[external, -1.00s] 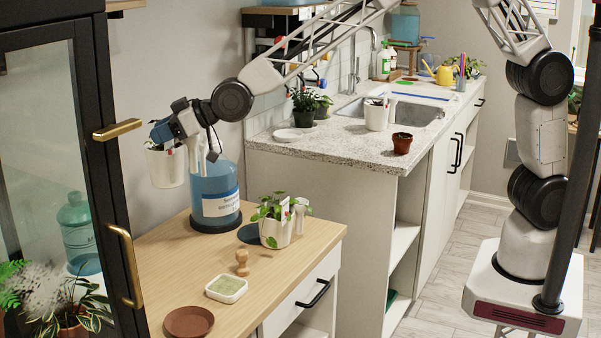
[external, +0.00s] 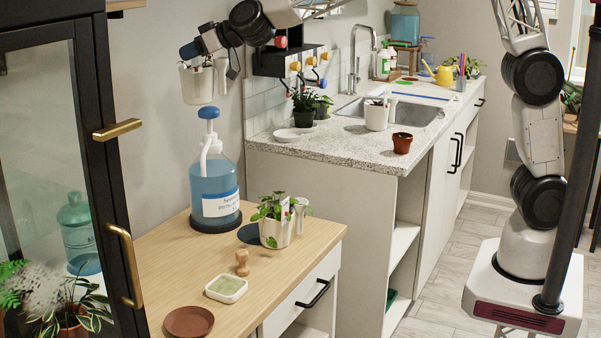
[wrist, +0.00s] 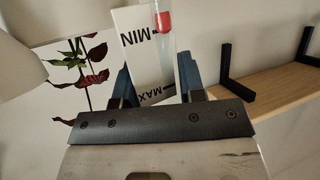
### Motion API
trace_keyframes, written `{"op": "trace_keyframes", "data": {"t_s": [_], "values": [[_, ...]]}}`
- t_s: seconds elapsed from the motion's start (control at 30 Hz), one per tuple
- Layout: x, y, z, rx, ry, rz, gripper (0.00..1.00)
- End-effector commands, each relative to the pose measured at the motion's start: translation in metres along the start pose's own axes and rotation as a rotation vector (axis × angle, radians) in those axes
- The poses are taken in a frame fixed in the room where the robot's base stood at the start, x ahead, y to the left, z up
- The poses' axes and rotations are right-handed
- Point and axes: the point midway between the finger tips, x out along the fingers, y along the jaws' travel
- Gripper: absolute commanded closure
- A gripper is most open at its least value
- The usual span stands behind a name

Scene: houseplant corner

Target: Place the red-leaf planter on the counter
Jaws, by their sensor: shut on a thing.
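My gripper (external: 213,62) is shut on a white planter (external: 197,87) and holds it in the air, about upright, above the blue pump bottle (external: 213,185). In the wrist view my gripper (wrist: 158,82) has its blue fingers around the planter's water gauge, a clear tube with a red float beside a MIN/MAX label. Dark red leaves (wrist: 95,78) show to the left there, so this is the red-leaf planter. The speckled counter (external: 350,152) lies to the right of the held planter and lower.
On the counter are a white saucer (external: 287,135), dark potted plants (external: 303,115), a white container (external: 376,115) and a terracotta pot (external: 402,143). Its front middle is clear. A wall rack (external: 290,62) hangs behind. A green-leaf planter (external: 276,232) stands on the wooden cabinet top (external: 170,262).

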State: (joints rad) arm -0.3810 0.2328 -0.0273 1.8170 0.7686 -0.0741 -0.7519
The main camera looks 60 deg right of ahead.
Motion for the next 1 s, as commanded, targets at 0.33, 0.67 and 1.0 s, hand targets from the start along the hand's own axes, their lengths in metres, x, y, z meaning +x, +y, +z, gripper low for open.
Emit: {"op": "trace_keyframes", "data": {"t_s": [0.33,0.67,1.0], "values": [[-0.03,0.086,0.028,0.038,-0.008,0.104,1.0],[-0.072,0.172,0.074,0.082,-0.012,0.219,1.0],[-0.129,0.253,0.13,0.13,-0.012,0.337,1.0]]}}
